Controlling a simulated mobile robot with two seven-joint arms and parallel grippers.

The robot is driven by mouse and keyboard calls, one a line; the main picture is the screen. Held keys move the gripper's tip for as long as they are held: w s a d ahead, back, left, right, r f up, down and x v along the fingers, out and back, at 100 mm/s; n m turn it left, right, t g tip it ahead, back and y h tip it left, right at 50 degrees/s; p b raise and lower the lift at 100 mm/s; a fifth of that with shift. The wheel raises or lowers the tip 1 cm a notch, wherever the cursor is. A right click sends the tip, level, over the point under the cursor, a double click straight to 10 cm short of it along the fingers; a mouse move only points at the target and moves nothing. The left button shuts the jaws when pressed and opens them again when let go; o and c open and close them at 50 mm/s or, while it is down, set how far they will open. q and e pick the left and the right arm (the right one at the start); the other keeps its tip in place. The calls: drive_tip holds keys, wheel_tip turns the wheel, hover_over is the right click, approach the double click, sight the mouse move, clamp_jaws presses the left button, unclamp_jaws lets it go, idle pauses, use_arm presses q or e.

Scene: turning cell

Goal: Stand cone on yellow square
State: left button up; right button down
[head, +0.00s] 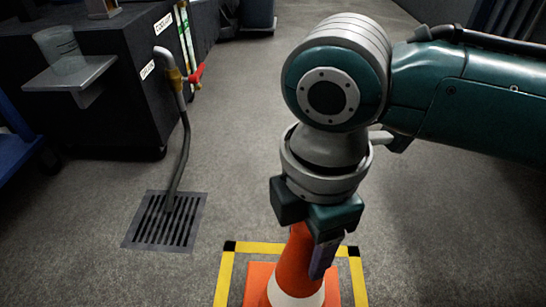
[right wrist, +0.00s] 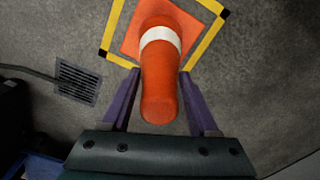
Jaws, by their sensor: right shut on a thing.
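The orange cone (head: 296,270) with a white band is upright at the bottom of the head view. Its square orange base lies inside the yellow square (head: 226,275), a taped outline with black corners. In the right wrist view the cone (right wrist: 160,85) points toward the camera, with its base within the yellow outline (right wrist: 205,45). My right gripper (head: 318,255) is shut on the upper part of the cone, with a purple finger on each side in the wrist view. Whether the base touches the floor I cannot tell. My left gripper is not in view.
A floor drain grate (head: 166,220) lies to the left, with a grey hose (head: 181,150) running down to it from a dark cabinet (head: 110,95). A shelf on the cabinet holds a clear cup (head: 61,48). The floor around the square is clear.

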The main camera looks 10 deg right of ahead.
sight(297, 283)
wheel_tip(297, 283, down, 5)
drive_tip(key=b, duration=0.3)
drive_tip(key=shift+b, duration=0.3)
drive_tip(key=shift+r, duration=0.1)
drive_tip(key=shift+c, duration=0.7)
unclamp_jaws()
